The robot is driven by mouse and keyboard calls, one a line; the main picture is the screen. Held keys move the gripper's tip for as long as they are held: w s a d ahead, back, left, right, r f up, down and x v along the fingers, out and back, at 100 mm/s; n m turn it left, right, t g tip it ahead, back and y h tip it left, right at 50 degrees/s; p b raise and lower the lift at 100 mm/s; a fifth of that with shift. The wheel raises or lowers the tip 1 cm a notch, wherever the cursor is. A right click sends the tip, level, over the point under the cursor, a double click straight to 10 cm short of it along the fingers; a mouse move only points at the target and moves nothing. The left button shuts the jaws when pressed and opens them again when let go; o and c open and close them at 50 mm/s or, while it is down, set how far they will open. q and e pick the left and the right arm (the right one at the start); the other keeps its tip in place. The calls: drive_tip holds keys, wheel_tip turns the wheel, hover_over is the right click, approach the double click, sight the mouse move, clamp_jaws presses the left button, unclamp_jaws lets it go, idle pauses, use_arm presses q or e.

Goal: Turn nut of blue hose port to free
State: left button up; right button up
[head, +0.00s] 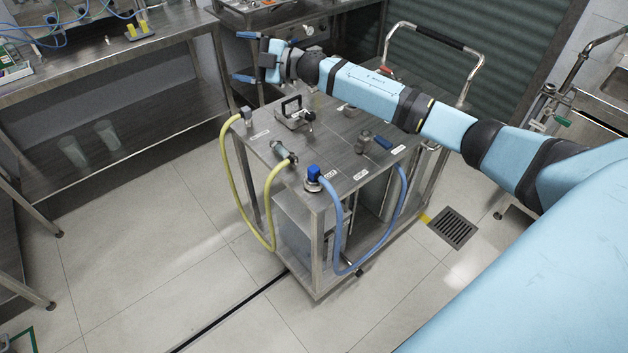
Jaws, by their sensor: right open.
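The blue hose (337,228) hangs in a loop down the front of a steel cart. Its left end meets a blue fitting (313,172) on a round metallic port (313,186) at the cart top's near corner. Its other end rises to the cart's right edge. The nut is too small to make out clearly. My right gripper (242,57) is open and empty, with blue fingers pointing left, above and beyond the cart's far left part, well apart from the blue port. My left gripper is not in view.
The cart top (345,148) also carries a yellow hose (233,180), a metal clamp-like device (294,113) and a blue-handled valve (383,142). A steel workbench (110,60) stands at left. A floor drain (452,228) lies at right. Floor in front is clear.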

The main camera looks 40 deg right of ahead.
drive_tip(key=s+a+f+n+g+y+b, duration=0.1)
drive_tip(key=s+a+f+n+g+b, duration=0.1)
drive_tip(key=s+f+n+g, duration=0.35)
drive_tip(key=n+g+h+b, duration=0.1)
drive_tip(key=g+h+b, duration=0.3)
drive_tip(key=g+h, duration=0.75)
approach(314, 170)
drive_tip(key=w+d, duration=0.2)
drive_tip(key=x, duration=1.2)
drive_tip(key=shift+w+f, duration=0.25)
drive_tip(key=shift+f, duration=0.2)
drive_tip(key=shift+s+a+f, duration=0.15)
drive_tip(key=shift+f, duration=0.35)
